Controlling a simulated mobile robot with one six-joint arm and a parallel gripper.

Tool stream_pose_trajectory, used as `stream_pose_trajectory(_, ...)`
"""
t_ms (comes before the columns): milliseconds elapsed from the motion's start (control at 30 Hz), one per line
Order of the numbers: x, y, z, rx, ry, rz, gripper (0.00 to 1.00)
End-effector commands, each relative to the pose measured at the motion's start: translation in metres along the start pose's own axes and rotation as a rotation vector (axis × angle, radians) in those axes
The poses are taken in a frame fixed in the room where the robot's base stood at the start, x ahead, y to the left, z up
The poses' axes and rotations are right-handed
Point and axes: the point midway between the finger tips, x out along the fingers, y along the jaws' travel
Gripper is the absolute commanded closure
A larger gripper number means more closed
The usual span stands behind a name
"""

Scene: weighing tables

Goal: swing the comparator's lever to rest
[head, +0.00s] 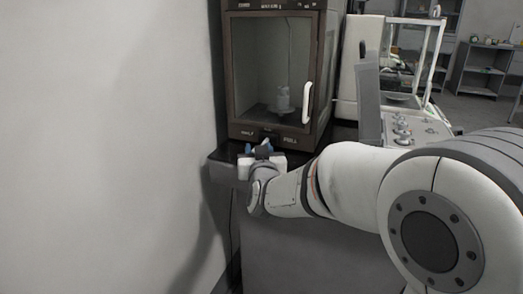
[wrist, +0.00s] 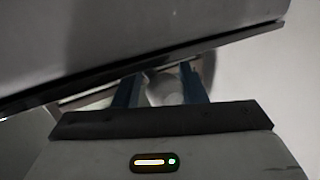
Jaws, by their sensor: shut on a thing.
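The comparator (head: 233,60) is a brown cabinet with a glass front door and a white door handle, standing on a dark table. My gripper (head: 260,147) is at the foot of its front, below the door, with blue fingers pointing at the base. The gripper is shut on the lever, which is mostly hidden by the fingers in the head view. In the wrist view the two blue fingers (wrist: 163,90) stand apart with a blurred, pale rounded shape between them. The lever's exact angle cannot be made out.
The dark table edge (head: 222,160) runs close under my gripper. A pale wall (head: 110,140) stands close on the left. A white balance with a glass case (head: 432,60) stands to the right. Shelves (head: 482,68) are farther back. A small pale object (head: 283,100) stands inside the comparator.

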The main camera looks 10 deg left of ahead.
Motion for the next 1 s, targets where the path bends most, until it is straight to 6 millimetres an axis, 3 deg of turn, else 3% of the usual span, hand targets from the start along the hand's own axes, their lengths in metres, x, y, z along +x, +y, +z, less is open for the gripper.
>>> stream_pose_trajectory(167,0.002,-0.005,-0.005,-0.005,0.009,-0.012,1.0)
stream_pose_trajectory(200,0.002,-0.005,-0.005,-0.005,0.009,-0.012,0.61)
stream_pose_trajectory(333,0.002,-0.004,-0.004,-0.004,0.008,-0.009,0.5)
stream_pose_trajectory(667,-0.006,-0.001,-0.004,-0.002,0.006,-0.004,0.5)
stream_pose_trajectory(1000,-0.061,-0.003,-0.005,-0.003,0.007,-0.008,0.5)
